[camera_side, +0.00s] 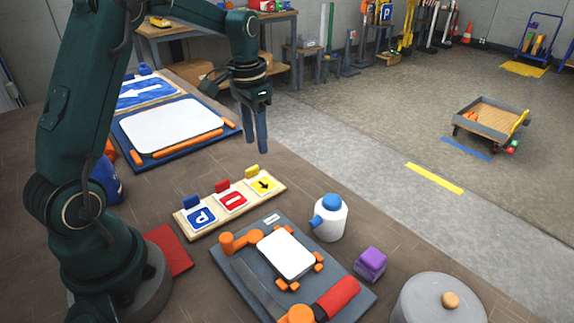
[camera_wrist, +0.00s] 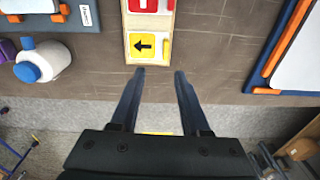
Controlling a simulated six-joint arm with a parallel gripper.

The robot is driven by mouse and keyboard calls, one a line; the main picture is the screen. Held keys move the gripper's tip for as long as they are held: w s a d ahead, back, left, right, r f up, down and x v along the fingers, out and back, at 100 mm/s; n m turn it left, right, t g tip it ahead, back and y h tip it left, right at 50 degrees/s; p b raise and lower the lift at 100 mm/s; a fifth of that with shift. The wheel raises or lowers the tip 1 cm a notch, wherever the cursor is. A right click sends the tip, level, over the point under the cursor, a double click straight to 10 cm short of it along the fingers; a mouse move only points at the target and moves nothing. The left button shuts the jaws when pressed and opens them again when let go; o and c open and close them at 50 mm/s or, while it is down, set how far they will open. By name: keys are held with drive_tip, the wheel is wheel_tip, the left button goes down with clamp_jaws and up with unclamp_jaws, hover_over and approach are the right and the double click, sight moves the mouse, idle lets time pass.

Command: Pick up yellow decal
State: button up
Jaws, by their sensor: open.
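The yellow decal (camera_side: 263,185) with a black arrow lies at the right end of a pale wooden board. A small yellow block (camera_side: 252,171) stands just behind it. In the wrist view the yellow decal (camera_wrist: 144,46) shows just ahead of the fingertips. My gripper (camera_side: 256,148) is open and empty, in the air above and behind the board. In the wrist view my gripper's fingers (camera_wrist: 160,72) are apart with bare table between them.
The board also holds a red decal (camera_side: 232,201) and a blue decal (camera_side: 201,217). A grey fixture (camera_side: 248,262) with orange clamps holds a white plate. A white bottle (camera_side: 329,222) and a purple block (camera_side: 370,264) stand to the right. A framed white panel (camera_side: 172,126) lies behind.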

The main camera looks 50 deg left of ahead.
sight(252, 168)
drive_tip(key=shift+n+g, duration=0.3)
drive_tip(key=shift+g, duration=0.1)
drive_tip(key=f, duration=0.4)
drive_tip(key=a+f, duration=0.1)
drive_tip(key=f, duration=0.1)
drive_tip(key=shift+s+f, duration=0.25)
drive_tip(key=shift+s, duration=0.15)
drive_tip(key=shift+f, duration=0.6)
clamp_jaws()
